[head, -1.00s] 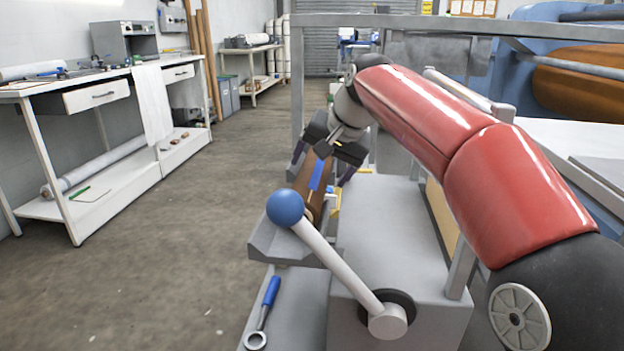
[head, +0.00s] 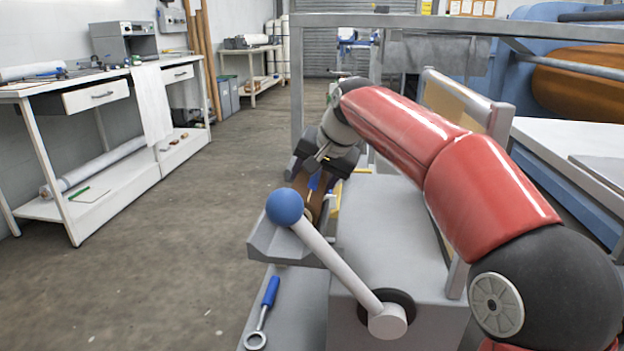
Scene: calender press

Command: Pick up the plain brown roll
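Brown roll stock (head: 316,200) lies in a grey trough (head: 284,247) on the machine's left side, behind the lever. Blue patches show on or beside the brown surface. I cannot tell the plain roll from any marked one, because my gripper and the lever cover much of them. My gripper (head: 320,180) points down at the trough, right over the brown stock. Its fingertips are hidden or blend into the rolls, so contact and finger opening are unclear.
A lever with a blue ball knob (head: 285,207) rises in front of the trough. A blue-handled wrench (head: 263,314) lies on the ledge below. A grey frame (head: 297,80) stands behind. A white workbench (head: 58,96) is at left, with clear floor between.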

